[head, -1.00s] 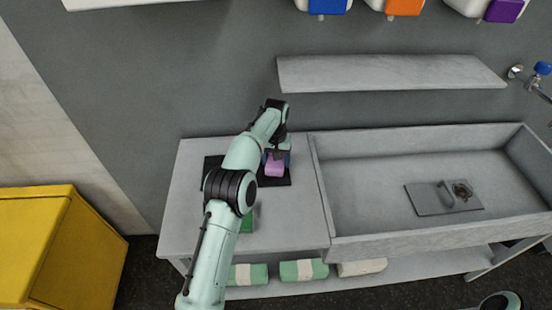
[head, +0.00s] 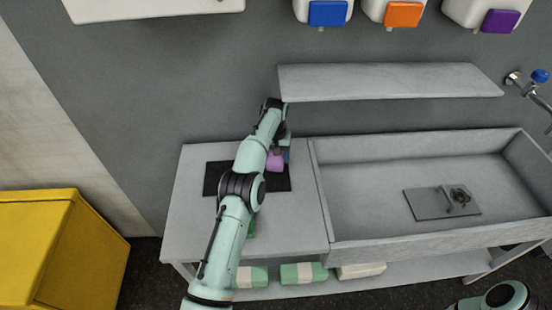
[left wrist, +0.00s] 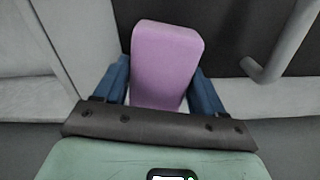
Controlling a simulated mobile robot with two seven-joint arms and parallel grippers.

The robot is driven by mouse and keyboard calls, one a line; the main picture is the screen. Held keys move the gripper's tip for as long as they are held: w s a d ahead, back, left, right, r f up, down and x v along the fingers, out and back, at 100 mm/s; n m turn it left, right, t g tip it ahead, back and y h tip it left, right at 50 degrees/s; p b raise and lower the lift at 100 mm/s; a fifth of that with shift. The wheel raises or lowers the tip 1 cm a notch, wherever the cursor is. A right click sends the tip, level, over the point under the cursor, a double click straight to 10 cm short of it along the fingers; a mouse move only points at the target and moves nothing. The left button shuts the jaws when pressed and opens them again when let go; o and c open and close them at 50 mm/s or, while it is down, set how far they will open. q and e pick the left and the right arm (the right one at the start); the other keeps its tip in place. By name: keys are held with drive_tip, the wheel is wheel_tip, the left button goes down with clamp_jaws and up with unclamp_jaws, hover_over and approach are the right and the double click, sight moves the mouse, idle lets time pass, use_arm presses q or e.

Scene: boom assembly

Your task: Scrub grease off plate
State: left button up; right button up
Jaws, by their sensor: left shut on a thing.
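A purple sponge-like block (head: 274,162) is at the back right part of a flat black plate or mat (head: 218,179) on the counter. My left gripper (head: 280,155) is shut on this block. In the left wrist view the purple block (left wrist: 165,65) stands up between the blue fingers of the gripper (left wrist: 160,88), with a dark surface (left wrist: 225,50) behind it. I cannot tell whether the block touches the surface. No grease can be made out, and my arm hides part of the black plate. My right gripper is out of view.
A sink basin (head: 375,188) right of the counter holds a grey plate-like piece with a handle (head: 425,204). A green item (head: 251,228) is partly behind my arm. A grey bent bar (left wrist: 275,65) shows in the wrist view. A wall shelf (head: 390,82) hangs behind.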

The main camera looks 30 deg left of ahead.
use_arm(q)
drive_tip(key=shift+s+a, duration=0.15)
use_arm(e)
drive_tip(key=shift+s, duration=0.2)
